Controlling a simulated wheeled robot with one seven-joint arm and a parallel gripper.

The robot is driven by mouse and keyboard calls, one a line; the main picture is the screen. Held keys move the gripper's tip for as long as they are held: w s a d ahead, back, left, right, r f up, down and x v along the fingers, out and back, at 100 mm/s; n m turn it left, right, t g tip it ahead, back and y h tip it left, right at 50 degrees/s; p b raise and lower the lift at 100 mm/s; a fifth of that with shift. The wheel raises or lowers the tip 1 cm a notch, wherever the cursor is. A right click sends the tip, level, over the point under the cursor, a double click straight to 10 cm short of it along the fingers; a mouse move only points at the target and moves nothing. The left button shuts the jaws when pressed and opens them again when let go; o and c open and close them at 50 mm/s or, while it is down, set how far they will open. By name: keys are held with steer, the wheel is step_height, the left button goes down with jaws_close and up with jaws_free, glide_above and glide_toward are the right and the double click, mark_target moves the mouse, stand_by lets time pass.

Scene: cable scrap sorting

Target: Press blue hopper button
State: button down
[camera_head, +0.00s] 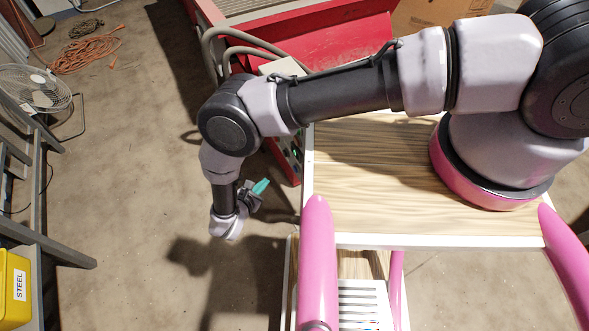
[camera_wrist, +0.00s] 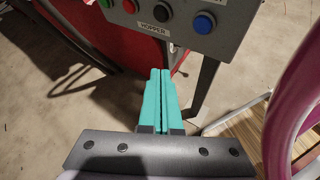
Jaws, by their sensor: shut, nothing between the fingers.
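The blue button (camera_wrist: 204,22) is a round cap at the right end of a grey control panel (camera_wrist: 228,40) in the wrist view. A label reading HOPPER (camera_wrist: 152,29) sits on the panel's lower edge. My gripper (camera_wrist: 160,72) has its teal fingers together with nothing between them. In the wrist picture the fingertips appear below and left of the blue button, apart from it. In the head view my gripper (camera_head: 262,186) hangs left of the panel (camera_head: 291,153), which is partly hidden by my arm. I cannot make out the blue button there.
A dark button (camera_wrist: 164,14) and a red button (camera_wrist: 130,6) are left of the blue one. A red machine (camera_head: 335,62) stands behind the panel. A fan (camera_head: 35,88), orange cable (camera_head: 86,52) and yellow STEEL bin (camera_head: 14,290) are at left. The floor between is clear.

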steer(key=w+d, duration=0.4)
steer(key=d, duration=0.3)
steer(key=shift+w, duration=0.2)
steer(key=shift+d, duration=0.2)
stand_by(1.8)
steer(key=shift+w+d, duration=0.2)
steer(key=shift+w+d, duration=0.25)
steer(key=shift+d, duration=0.15)
stand_by(0.9)
steer(key=shift+s+a, duration=0.45)
steer(key=shift+a, duration=0.3)
steer(key=shift+s+a, duration=0.45)
steer(key=shift+a, duration=0.25)
steer(key=shift+s+a, duration=0.45)
steer(key=shift+a, duration=0.3)
steer(key=shift+s+a, duration=0.45)
steer(key=shift+a, duration=0.25)
